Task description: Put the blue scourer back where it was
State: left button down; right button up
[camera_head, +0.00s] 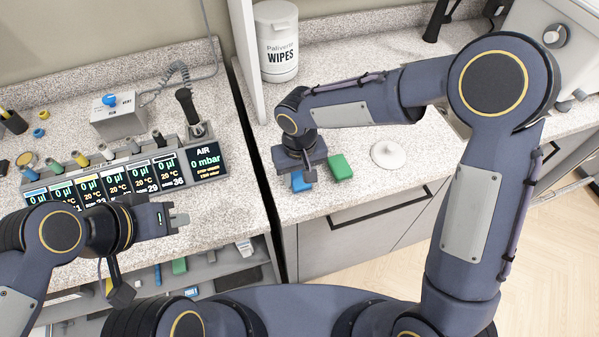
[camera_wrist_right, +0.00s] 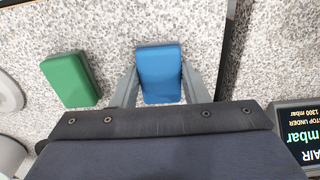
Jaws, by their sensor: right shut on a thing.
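The blue scourer (camera_head: 300,182) is a small blue block at the front of the right-hand counter in the head view. In the right wrist view the blue scourer (camera_wrist_right: 160,73) lies between the two fingers of my right gripper (camera_wrist_right: 158,85). My right gripper (camera_head: 305,172) points down and is shut on it, low over the counter; I cannot tell whether the scourer touches the surface. A green scourer (camera_head: 340,167) lies just to its right, apart from it. My left gripper (camera_head: 180,219) is over the front of the left counter, away from the scourers; its finger gap is unclear.
A round white disc (camera_head: 387,154) lies right of the green scourer. A wipes tub (camera_head: 277,45) stands at the back. A dark gap (camera_head: 262,170) divides the counters. The left counter holds a row of displays (camera_head: 110,180) and a grey control box (camera_head: 117,112).

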jog(key=shift+f, duration=0.2)
jog(key=o, duration=0.9)
jog(key=shift+r, duration=0.15)
